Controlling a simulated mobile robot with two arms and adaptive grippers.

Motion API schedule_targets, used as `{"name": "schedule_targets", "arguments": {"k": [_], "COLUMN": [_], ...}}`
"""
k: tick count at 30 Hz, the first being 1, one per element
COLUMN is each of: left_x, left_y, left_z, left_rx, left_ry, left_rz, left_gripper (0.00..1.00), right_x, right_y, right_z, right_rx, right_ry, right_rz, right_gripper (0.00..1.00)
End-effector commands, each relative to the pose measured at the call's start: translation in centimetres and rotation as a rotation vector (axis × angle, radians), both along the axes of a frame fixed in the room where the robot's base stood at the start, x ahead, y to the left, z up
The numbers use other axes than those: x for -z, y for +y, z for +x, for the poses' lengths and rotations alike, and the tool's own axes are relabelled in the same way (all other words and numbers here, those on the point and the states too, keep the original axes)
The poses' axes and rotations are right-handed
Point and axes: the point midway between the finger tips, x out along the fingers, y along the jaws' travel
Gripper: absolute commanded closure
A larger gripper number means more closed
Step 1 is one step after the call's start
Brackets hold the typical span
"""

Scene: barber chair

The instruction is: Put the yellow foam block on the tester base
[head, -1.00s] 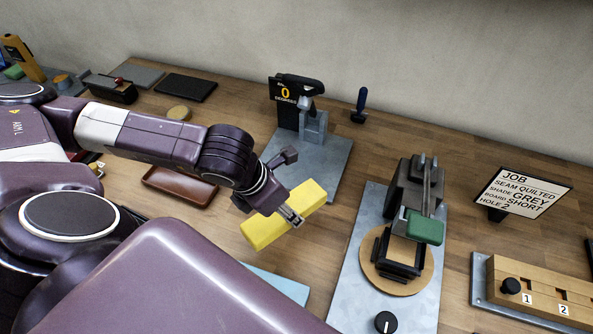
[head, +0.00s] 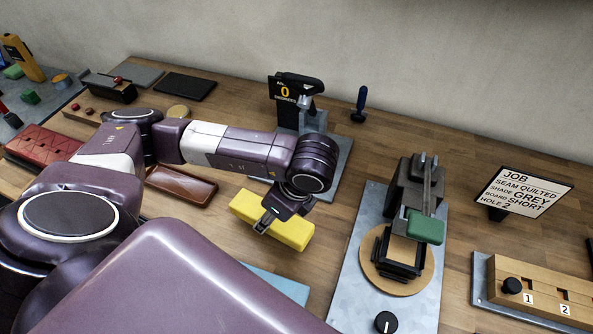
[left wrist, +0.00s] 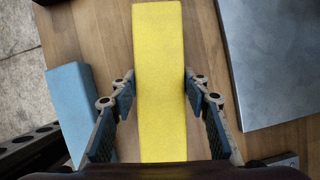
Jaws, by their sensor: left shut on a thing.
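The yellow foam block (head: 290,231) is a long bar near the middle of the head view, seen close up in the left wrist view (left wrist: 158,60). My left gripper (head: 268,222) is shut on it, one finger against each long side. Its height above the table is hard to judge. A grey metal plate (head: 341,168), carrying the stand with the "0 DEGREES" display, lies just behind the block and looks like the tester base. My arm covers part of that plate. A grey metal plate also shows at the right of the left wrist view (left wrist: 275,60). My right gripper is out of view.
A second grey plate (head: 350,290) with a clamp device and green pad (head: 425,228) stands to the right. A blue block (head: 275,285) lies in front of the foam. A brown tray (head: 180,184) is at left. A job sign (head: 520,190) stands far right.

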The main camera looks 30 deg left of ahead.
Motion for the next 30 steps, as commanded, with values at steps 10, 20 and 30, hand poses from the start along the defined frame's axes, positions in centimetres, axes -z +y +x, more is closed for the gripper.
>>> {"name": "schedule_targets", "arguments": {"k": [10,20,30], "left_x": [0.4,0.4,0.4], "left_y": [0.8,2.6,3.6], "left_z": [2.3,9.9,13.8], "left_rx": [-0.190,-0.186,-0.183], "left_ry": [-0.005,-0.003,-0.004], "left_rz": [-0.002,-0.003,-0.002], "left_gripper": [0.81,0.81,0.81], "right_x": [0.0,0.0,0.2], "right_y": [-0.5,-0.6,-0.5], "right_z": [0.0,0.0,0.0], "right_rx": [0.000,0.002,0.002], "right_ry": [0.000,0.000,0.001], "right_rz": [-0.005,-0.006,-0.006], "right_gripper": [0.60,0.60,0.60]}}
